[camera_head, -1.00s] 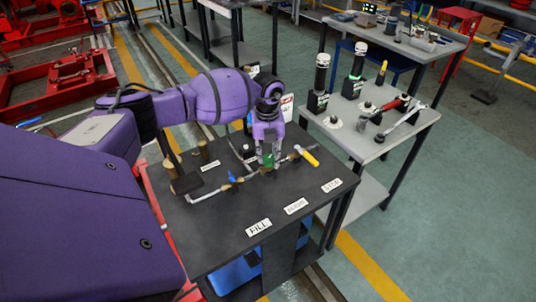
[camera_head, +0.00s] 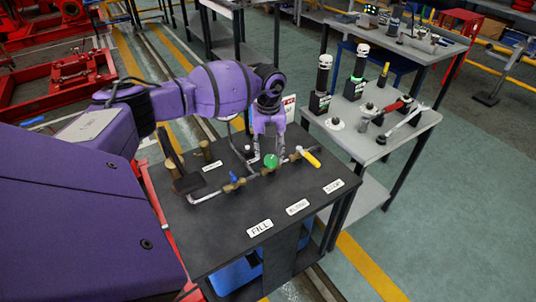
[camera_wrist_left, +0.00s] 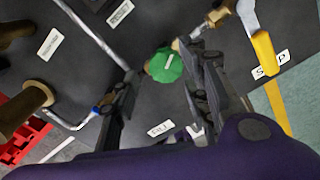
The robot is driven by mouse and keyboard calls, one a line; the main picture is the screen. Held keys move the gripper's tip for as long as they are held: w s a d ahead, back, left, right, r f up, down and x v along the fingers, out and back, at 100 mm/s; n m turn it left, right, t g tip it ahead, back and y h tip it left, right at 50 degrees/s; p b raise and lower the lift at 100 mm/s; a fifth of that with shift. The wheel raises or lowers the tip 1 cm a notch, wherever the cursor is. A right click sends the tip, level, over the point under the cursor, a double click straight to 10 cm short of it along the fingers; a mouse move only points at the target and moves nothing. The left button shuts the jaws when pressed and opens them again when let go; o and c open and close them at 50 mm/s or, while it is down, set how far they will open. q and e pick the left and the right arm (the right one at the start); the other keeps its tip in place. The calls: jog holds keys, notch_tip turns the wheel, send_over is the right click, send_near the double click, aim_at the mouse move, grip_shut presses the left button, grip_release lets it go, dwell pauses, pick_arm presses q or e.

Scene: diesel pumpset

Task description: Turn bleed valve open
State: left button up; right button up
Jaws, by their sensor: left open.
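The green round knob (camera_head: 271,160) sits on the pipe line on the dark tabletop, between a blue-handled valve (camera_head: 236,178) and a yellow-handled valve (camera_head: 309,156). My left gripper (camera_head: 268,156) points down at the green knob with its fingers spread on either side. In the left wrist view the green knob (camera_wrist_left: 164,65) lies between the open fingertips (camera_wrist_left: 160,72), with gaps visible; I cannot tell their exact height relative to it. A white mark shows on the knob's top. My right gripper is not in view.
The dark table (camera_head: 225,240) carries labels FILL (camera_head: 260,228) and STOP (camera_head: 333,186); its front is clear. A dark upright lever (camera_head: 171,152) stands at its left. A grey bench (camera_head: 400,130) with black cylinders and a red-handled tool stands to the right.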

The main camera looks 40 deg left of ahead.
aim_at(268, 158)
pick_arm(q)
notch_tip(268, 158, up, 10)
dwell(0.3)
jog(key=shift+a+f, duration=0.1)
jog(key=shift+f, duration=0.1)
dwell(0.3)
